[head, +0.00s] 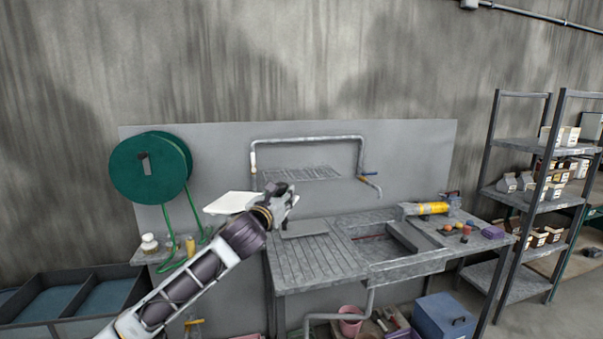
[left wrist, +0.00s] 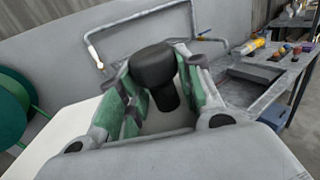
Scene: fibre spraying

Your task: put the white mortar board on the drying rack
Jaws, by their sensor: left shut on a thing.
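The white mortar board (head: 232,203) is held up in front of the grey wall panel. In the left wrist view its pale surface (left wrist: 48,142) reaches out to the lower left, behind the fingers. My left gripper (head: 281,197) is at the board's right edge. Its green-padded fingers (left wrist: 155,88) are closed around a black handle-like piece, which seems to belong to the board. A wire rack (head: 300,174), probably the drying rack, is on the panel behind and just above the gripper. The board is apart from it. My right gripper is not in view.
A grey sink bench (head: 320,262) with a ridged drainboard stands below, holding a yellow tool (head: 425,209) and small coloured items. A bent pipe frame (head: 305,139) surrounds the rack. A green hose reel (head: 150,168) hangs left; metal shelves (head: 515,200) stand right.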

